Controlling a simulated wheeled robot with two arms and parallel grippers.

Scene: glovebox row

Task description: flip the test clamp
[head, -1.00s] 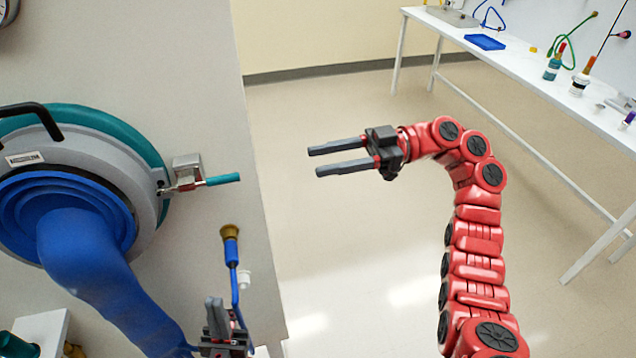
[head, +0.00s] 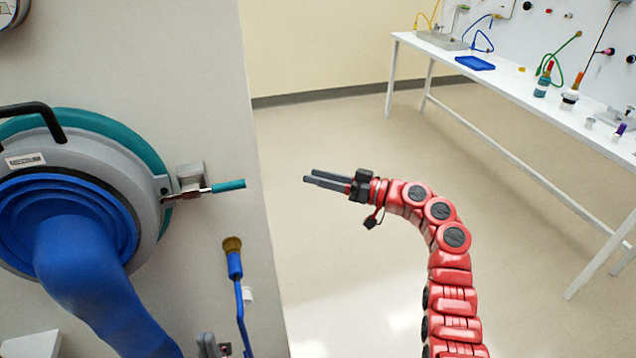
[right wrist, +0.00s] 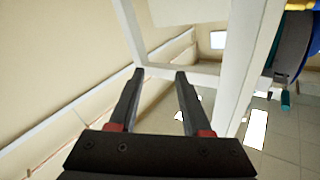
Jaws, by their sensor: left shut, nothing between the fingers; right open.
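The test clamp, with a teal handle (head: 228,186) on a metal and red lever, sits at the right edge of the round glovebox port (head: 155,190). Its handle points right, away from the port. My right gripper (head: 311,176) is to the right of the handle, with its fingers pointing left and a clear gap between them. It is open and empty in the right wrist view (right wrist: 158,80), where a small teal piece, likely the handle (right wrist: 285,101), shows at the right.
A blue glove sleeve (head: 85,270) hangs from the port. A blue hose with a brass-coloured end (head: 233,260) stands below the clamp. A white bench (head: 520,85) with bottles and a blue tray is at the back right. The floor between is clear.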

